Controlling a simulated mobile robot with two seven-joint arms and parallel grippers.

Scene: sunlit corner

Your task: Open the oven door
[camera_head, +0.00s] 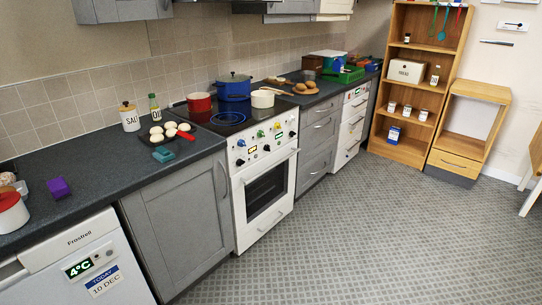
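The white oven (254,216) stands between grey cabinets in the counter row, in the middle of the head view. Its door (266,190) is closed, with a dark glass window and a light horizontal handle (270,163) along the top. Above the handle is a control panel (264,142) with knobs and small coloured labels. Neither of my grippers shows in this view.
Red (199,103), blue (234,88) and white (262,98) pots stand on the hob. A tray (168,133) with a red handle lies on the counter to the left. A wooden shelf (446,82) stands at the back right. The patterned floor (360,240) before the oven is clear.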

